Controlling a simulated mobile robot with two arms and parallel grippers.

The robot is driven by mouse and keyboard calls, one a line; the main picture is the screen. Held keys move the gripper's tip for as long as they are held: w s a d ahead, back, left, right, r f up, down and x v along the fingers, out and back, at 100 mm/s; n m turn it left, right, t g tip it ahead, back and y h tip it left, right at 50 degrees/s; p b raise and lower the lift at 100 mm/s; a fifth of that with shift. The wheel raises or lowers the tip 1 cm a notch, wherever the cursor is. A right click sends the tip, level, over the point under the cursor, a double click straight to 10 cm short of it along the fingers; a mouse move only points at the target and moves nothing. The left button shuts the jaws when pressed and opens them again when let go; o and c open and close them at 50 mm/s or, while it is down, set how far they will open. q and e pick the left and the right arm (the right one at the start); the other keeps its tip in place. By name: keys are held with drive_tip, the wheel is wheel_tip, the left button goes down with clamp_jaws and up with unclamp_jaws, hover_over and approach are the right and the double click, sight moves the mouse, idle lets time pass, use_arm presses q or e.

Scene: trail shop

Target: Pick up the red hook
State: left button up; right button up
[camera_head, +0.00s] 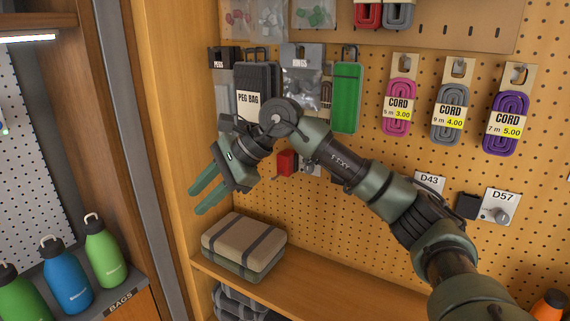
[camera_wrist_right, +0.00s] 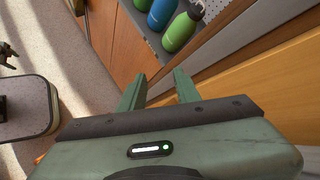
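A small red piece (camera_head: 286,162), likely the red hook, is on the pegboard just below and right of my right wrist in the head view. Its shape is hard to make out, and my arm is close in front of it. Small grey pieces (camera_head: 305,166) are beside it. My right gripper (camera_head: 197,201) is open and empty, left of the red piece and apart from it, with its fingers pointing down-left. In the right wrist view the two green fingers (camera_wrist_right: 157,84) are spread with nothing between them. The red piece does not show there. I do not see my left gripper clearly.
Folded tan and green bags (camera_head: 245,246) lie on the wooden shelf (camera_head: 325,285) below. Peg bags (camera_head: 257,90), a green pack (camera_head: 347,97) and cords (camera_head: 399,105) hang above and right. Bottles (camera_head: 104,252) stand at the left. A wooden upright (camera_head: 172,130) is left of the pegboard.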

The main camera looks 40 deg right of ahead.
sight(284, 158)
drive_tip(key=s+d+r+h, duration=0.2)
drive_tip(key=d+r+h, duration=0.1)
drive_tip(key=d, duration=0.6)
drive_tip(key=s+d+r+h, duration=0.2)
drive_tip(key=d+r+h, duration=0.15)
drive_tip(key=d, duration=0.45)
drive_tip(key=p+x, duration=0.2)
drive_tip(key=x, duration=0.6)
drive_tip(key=shift+w+d+p, duration=0.3)
drive_tip(key=shift+d+p, duration=0.05)
drive_tip(key=shift+d, duration=0.05)
drive_tip(key=shift+r+h, duration=0.2)
drive_tip(key=shift+h, duration=0.05)
clamp_jaws()
